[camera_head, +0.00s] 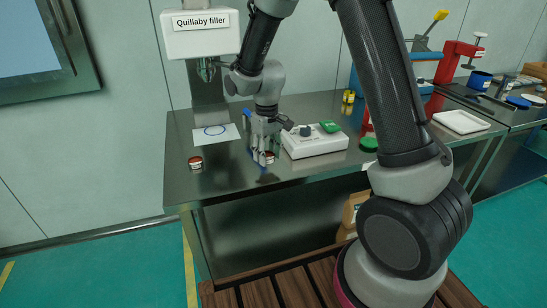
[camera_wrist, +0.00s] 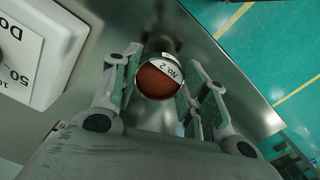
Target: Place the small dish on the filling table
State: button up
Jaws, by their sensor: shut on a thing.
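A small round dish (camera_wrist: 158,82) with a reddish-brown inside and a white label reading "No 2" sits between my gripper's fingers in the wrist view. My gripper (camera_wrist: 160,76) is shut on it. In the head view my gripper (camera_head: 262,152) points down low over the steel table (camera_head: 225,180), with the dish (camera_head: 269,157) at its fingertips; I cannot tell whether the dish touches the table. A similar small dish (camera_head: 195,162) stands to the left. A white plate with a blue circle (camera_head: 216,132) lies below the nozzle of the machine labelled "Quillaby filler" (camera_head: 200,35).
A white box device with a dark knob and green part (camera_head: 315,145) stands close right of my gripper; its corner shows in the wrist view (camera_wrist: 35,50). Small yellow containers (camera_head: 348,97), a red stand (camera_head: 450,65) and a white tray (camera_head: 461,122) are farther right. The table's front left is clear.

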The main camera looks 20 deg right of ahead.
aim_at(268, 162)
jog(key=shift+f, duration=1.8)
jog(key=shift+f, duration=0.1)
jog(key=o, duration=1)
notch_tip(268, 162, up, 12)
jog(key=s+d+r+m+t, duration=0.2)
jog(key=s+d+r, duration=0.75)
jog(key=r, duration=0.25)
jog(key=s+d+r+m, duration=0.1)
jog(key=s, duration=0.4)
jog(key=s+d+r+t, duration=0.1)
jog(key=s+d, duration=0.1)
jog(key=s, duration=0.4)
jog(key=s+d+r+m+t, duration=0.1)
jog(key=s+d, duration=0.1)
jog(key=s, duration=0.3)
jog(key=shift+s+d+m, duration=0.2)
jog(key=shift+s+m, duration=0.05)
jog(key=shift+m, duration=0.05)
